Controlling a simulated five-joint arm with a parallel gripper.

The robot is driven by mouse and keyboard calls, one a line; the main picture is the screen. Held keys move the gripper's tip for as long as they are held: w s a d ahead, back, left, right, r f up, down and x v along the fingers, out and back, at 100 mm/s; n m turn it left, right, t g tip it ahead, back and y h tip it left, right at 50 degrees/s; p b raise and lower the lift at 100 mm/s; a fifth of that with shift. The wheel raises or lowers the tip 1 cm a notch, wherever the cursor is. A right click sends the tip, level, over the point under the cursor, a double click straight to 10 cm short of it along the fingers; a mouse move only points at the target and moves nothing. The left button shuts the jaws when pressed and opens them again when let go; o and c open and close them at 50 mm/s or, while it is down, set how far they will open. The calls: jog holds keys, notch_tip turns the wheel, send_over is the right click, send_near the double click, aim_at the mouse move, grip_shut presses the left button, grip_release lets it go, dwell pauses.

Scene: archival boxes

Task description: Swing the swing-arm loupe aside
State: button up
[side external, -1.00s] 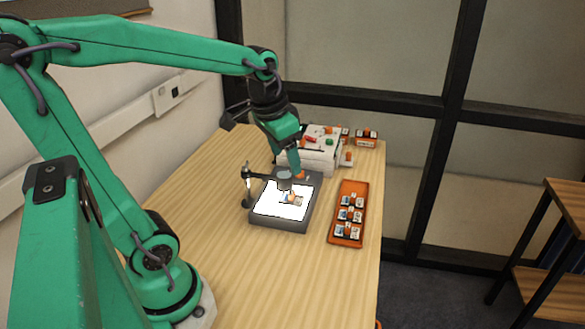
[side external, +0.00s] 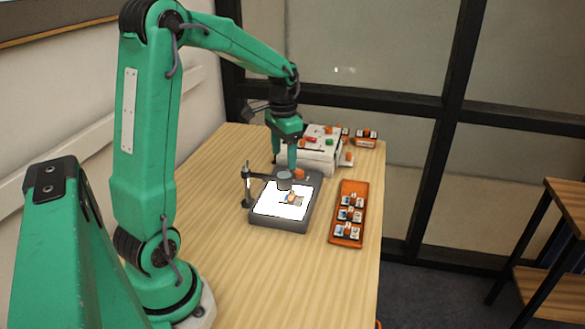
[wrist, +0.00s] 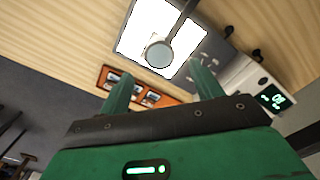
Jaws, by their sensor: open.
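The swing-arm loupe has a round grey head (side external: 284,181) on a dark arm, carried by an upright post (side external: 246,186) at the left of the light box. The head hangs over the lit panel of the grey light box (side external: 281,226). In the wrist view the loupe head (wrist: 159,52) shows as a round lens over the bright panel. My gripper (side external: 285,165) points down just behind the head, above the far side of the light box. In the wrist view its fingers (wrist: 160,70) are apart, with the head seen beyond the gap; contact cannot be told. A small orange-and-white piece (side external: 292,197) lies on the panel.
An orange tray (side external: 346,242) with several small labelled pieces lies right of the light box. A white box (side external: 318,159) with coloured items on top stands behind it, with more small pieces (side external: 366,137) nearby. The wooden table (side external: 215,215) is bare to the left and front.

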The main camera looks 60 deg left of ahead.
aim_at(284, 175)
jog(key=shift+f, duration=0.1)
jog(key=shift+f, duration=3.8)
jog(key=c, duration=1.4)
